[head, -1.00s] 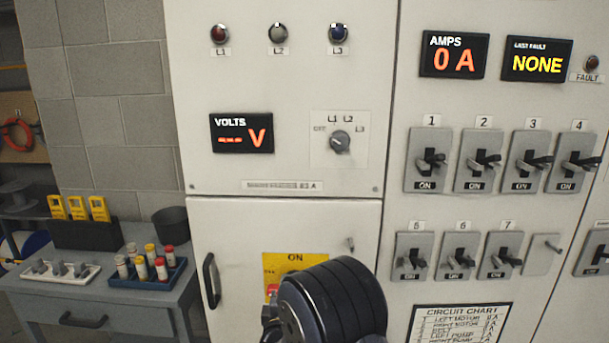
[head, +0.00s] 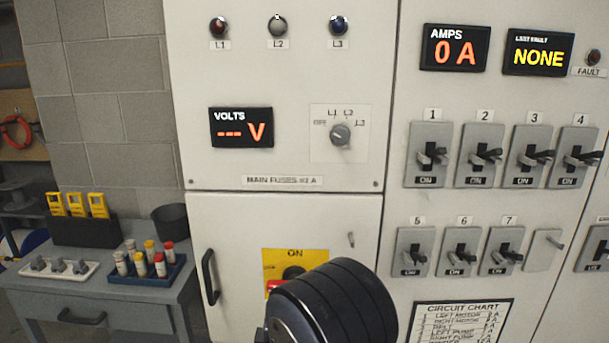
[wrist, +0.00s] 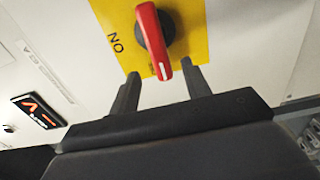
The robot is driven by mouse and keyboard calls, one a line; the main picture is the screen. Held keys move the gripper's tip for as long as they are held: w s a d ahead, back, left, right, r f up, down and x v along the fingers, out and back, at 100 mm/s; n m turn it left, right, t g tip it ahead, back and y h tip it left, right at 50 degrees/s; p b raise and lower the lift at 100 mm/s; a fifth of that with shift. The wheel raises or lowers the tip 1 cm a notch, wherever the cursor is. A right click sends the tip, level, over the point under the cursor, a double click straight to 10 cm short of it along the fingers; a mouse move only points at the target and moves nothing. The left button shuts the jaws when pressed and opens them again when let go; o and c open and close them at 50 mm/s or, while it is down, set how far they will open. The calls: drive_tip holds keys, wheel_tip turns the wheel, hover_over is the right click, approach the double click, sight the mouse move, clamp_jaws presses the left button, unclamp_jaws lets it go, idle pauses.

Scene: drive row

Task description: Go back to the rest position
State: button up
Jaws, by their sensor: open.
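My gripper (wrist: 161,74) is open in the wrist view, its two dark fingers apart and nothing clasped. A red rotary handle (wrist: 154,40) on a yellow plate (wrist: 190,22) marked ON is just beyond the fingertips. The handle's lower end appears level with the gap between them; its exact depth I cannot tell. In the head view, the yellow plate (head: 313,258) shows on the lower cabinet door, with part of the red handle (head: 273,286). My own dark arm link covers the rest of it and hides the gripper there.
A lower cabinet door (head: 230,225) has a black pull handle (head: 210,277) at its left. Breaker switches (head: 431,155) protrude on the right panel.

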drive_tip(key=w+p, duration=0.1)
drive_tip(key=w, duration=0.6)
drive_tip(key=shift+d, duration=0.15)
drive_tip(key=shift+w, duration=0.35)
drive_tip(key=shift+s+r+m+b, duration=0.1)
drive_tip(key=shift+r+m+b, duration=0.15)
drive_tip(key=shift+m, duration=0.7)
drive_tip(key=shift+r+m+b, duration=0.15)
drive_tip(key=shift+m+b, duration=0.05)
drive_tip(key=shift+m, duration=0.75)
drive_tip(key=shift+d, duration=0.15)
